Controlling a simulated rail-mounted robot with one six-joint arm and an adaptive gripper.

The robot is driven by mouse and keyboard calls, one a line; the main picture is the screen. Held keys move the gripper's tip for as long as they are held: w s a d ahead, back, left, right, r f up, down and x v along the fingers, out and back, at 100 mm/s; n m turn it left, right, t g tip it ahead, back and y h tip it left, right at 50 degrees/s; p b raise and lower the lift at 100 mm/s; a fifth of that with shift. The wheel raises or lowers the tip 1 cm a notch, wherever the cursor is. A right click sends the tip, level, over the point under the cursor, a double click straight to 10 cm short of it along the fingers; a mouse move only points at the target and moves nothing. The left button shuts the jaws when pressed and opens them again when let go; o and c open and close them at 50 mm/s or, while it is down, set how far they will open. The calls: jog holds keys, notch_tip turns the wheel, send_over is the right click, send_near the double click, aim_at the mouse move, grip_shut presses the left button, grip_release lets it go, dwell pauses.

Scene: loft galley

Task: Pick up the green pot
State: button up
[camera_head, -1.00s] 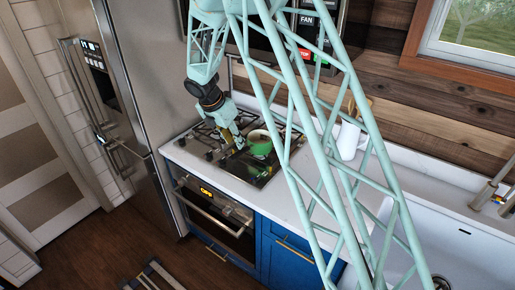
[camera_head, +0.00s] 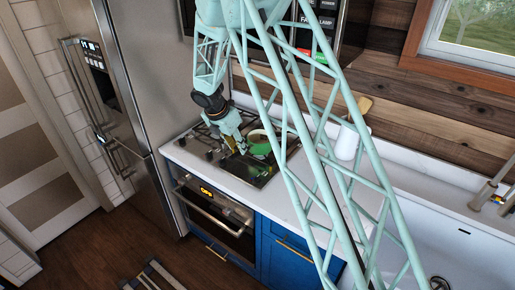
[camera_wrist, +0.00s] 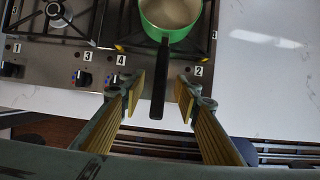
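The green pot (camera_head: 260,148) sits on the cooktop (camera_head: 203,143), partly hidden behind my arm and gripper in the head view. In the wrist view the green pot (camera_wrist: 192,36) is at the top, with a pale inside and a long black handle (camera_wrist: 159,85) pointing down toward me. My gripper (camera_wrist: 157,92) is open in the wrist view, its yellow-padded fingers on either side of the handle's end with gaps on both sides. My gripper (camera_head: 240,146) is low at the pot's left in the head view.
White counter (camera_wrist: 262,60) lies clear to the right of the cooktop. Numbered knobs (camera_wrist: 83,78) line the cooktop's front edge. A white pitcher-like container (camera_head: 347,142) stands farther right by the wall. The fridge (camera_head: 145,80) rises at the left.

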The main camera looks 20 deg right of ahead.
jog(key=shift+p+x, duration=0.3)
jog(key=shift+x, duration=2.2)
jog(key=shift+s, duration=0.1)
jog(key=shift+c, duration=0.9)
grip_shut()
jog(key=shift+r, duration=0.15)
jog(key=shift+r, duration=1.6)
jog(key=s+r+b, duration=0.1)
jog(key=s+b, duration=0.3)
jog(key=s, duration=1.2)
jog(key=shift+d+r, duration=0.25)
jog(key=shift+d, duration=0.2)
